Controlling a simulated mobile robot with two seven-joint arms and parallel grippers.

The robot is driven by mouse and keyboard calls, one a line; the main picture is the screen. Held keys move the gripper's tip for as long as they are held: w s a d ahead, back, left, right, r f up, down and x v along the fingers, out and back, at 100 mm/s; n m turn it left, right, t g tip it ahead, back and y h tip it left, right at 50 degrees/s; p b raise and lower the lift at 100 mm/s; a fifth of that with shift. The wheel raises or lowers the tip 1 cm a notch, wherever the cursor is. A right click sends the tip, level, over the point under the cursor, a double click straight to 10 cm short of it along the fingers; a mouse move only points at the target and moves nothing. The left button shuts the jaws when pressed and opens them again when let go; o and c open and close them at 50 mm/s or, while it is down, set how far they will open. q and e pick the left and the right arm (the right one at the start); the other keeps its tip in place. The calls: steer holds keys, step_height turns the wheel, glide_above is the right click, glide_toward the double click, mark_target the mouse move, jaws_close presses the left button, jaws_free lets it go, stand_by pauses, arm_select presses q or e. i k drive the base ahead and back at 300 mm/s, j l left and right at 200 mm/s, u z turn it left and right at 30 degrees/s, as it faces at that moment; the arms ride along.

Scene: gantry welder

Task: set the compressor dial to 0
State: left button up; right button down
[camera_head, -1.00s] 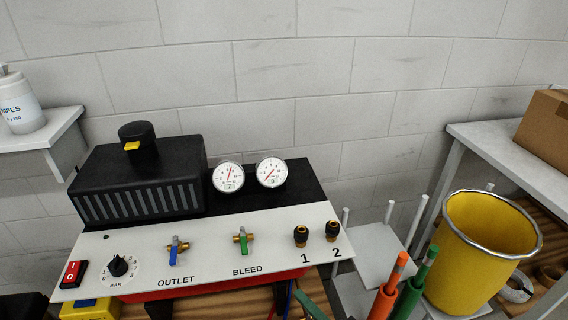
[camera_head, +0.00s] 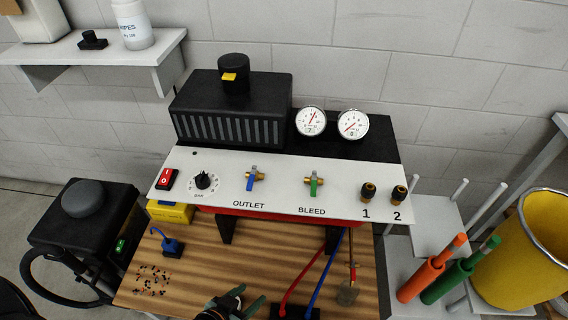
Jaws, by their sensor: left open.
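The compressor dial (camera_head: 203,181) is a small black knob on a round white number scale. It sits at the left of the compressor's white sloping front panel (camera_head: 290,196). A light mark on the knob seems to point roughly upward, but it is too small to read a number. My left gripper (camera_head: 252,294) shows at the bottom edge of the head view, with dark body and greenish fingers. It is open and well below the dial, over the wooden bench, apart from the panel. My right gripper is not in view.
Beside the dial are a red switch (camera_head: 166,179), a blue outlet valve (camera_head: 251,181) and a green bleed valve (camera_head: 313,186). Two gauges (camera_head: 311,121) stand behind. Red and blue hoses (camera_head: 329,272) hang below the panel. A yellow bin (camera_head: 533,250) stands at right.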

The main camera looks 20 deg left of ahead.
mark_target(201, 180)
steer(key=u, duration=1.25)
